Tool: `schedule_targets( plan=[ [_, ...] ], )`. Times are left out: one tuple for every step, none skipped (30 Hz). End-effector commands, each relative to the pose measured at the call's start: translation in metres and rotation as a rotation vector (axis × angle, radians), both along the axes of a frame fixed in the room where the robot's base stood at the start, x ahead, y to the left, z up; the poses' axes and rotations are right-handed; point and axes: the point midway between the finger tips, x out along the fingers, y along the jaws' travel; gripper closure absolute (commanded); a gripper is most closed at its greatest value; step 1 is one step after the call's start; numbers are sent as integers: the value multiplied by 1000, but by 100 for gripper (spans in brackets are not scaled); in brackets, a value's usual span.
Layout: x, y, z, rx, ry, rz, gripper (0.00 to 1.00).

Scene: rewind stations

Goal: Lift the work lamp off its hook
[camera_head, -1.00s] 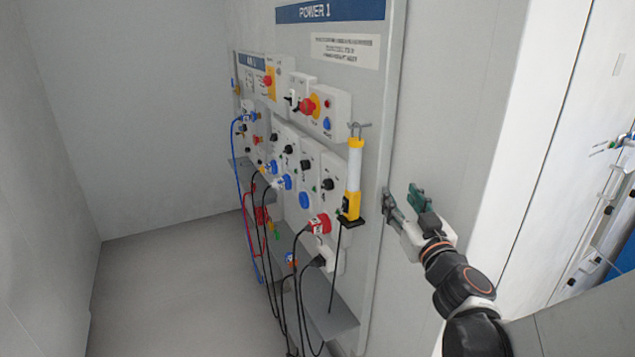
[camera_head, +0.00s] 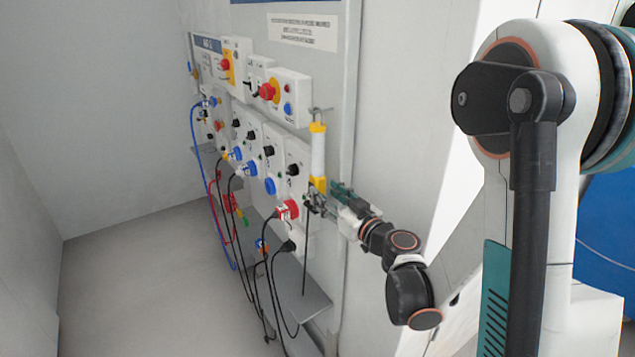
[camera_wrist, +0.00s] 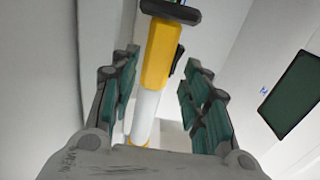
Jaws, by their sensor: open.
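The work lamp (camera_head: 318,152) hangs upright on the right edge of the power panel, under a metal hook (camera_head: 319,112). It has a white tube with yellow ends, and a black cable runs down from its lower end. My gripper (camera_head: 325,196) is at the lamp's lower yellow end. In the wrist view the yellow handle and white tube of the lamp (camera_wrist: 158,60) lie between the open green-padded fingers of my gripper (camera_wrist: 158,88), with a gap on each side. A dark piece caps the lamp's end there.
Left of the lamp, the panel carries sockets, a red plug (camera_head: 288,210), red stop buttons (camera_head: 267,91) and hanging cables. A grey shelf (camera_head: 300,295) juts out below. The floor (camera_head: 150,280) at the left is clear.

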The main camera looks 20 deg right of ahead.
Motion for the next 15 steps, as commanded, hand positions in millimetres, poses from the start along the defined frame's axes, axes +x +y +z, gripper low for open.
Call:
schedule_targets(
  plan=[
    [2,1,0,0,0,0,57],
    [3,1,0,0,0,0,57],
    [5,2,0,0,0,0,57],
    [7,3,-1,0,0,0,57],
    [10,4,-1,0,0,1,57],
    [15,6,-1,0,0,1,57],
    [19,8,-2,0,0,1,57],
    [24,10,-2,0,0,2,57],
    [30,12,-2,0,0,2,57],
    [34,14,-2,0,0,1,57],
    [38,15,-2,0,0,1,57],
    [42,16,-2,0,0,1,57],
    [45,17,-1,0,0,1,57],
    [47,18,-1,0,0,0,57],
    [50,18,-1,0,0,0,57]
  ],
)
